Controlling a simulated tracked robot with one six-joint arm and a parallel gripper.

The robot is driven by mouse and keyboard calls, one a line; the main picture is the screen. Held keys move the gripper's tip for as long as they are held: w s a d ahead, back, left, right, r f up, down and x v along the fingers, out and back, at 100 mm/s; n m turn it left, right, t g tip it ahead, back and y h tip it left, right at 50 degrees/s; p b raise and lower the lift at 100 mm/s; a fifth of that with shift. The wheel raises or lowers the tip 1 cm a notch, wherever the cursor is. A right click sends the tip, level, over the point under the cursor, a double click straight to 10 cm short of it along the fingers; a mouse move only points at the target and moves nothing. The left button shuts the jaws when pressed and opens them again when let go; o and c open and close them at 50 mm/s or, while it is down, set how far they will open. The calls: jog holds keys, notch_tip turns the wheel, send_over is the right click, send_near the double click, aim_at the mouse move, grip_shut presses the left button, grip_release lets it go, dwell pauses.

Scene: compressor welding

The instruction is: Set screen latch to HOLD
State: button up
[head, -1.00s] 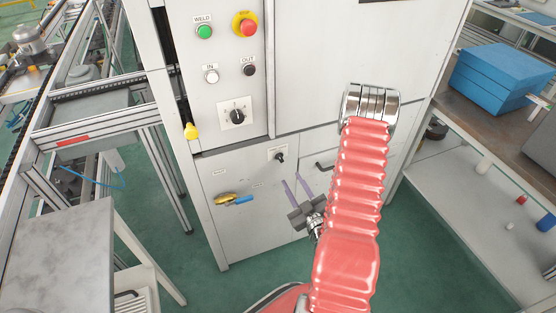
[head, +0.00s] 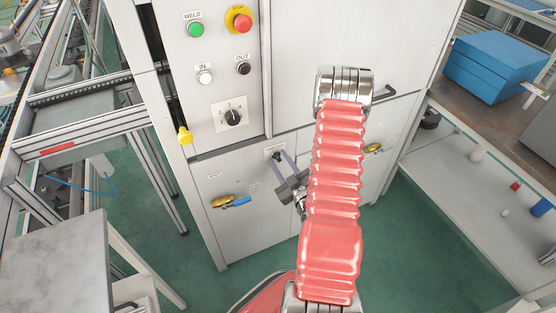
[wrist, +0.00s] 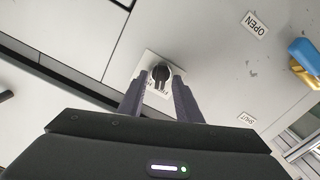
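The screen latch appears to be the small black knob (head: 277,157) on a white plate, on the lower part of the grey cabinet. It also shows in the wrist view (wrist: 161,73), on a tilted plate whose lettering is partly hidden and too small to read surely. My gripper (head: 281,159) is at the plate. Its two slim purple-grey fingers are apart, one on each side of the knob, in the wrist view (wrist: 160,80). A gap seems to show between the fingers and the knob. I cannot tell whether either finger touches it.
A larger selector switch (head: 233,117) sits above left, below several push buttons. A yellow valve with a blue handle (head: 235,201) is lower left. Another yellow valve (head: 373,149) and a dark handle (head: 384,94) are right of my arm. A shelf (head: 450,165) stands right.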

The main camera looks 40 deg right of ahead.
jog(key=shift+c, duration=0.5)
grip_shut()
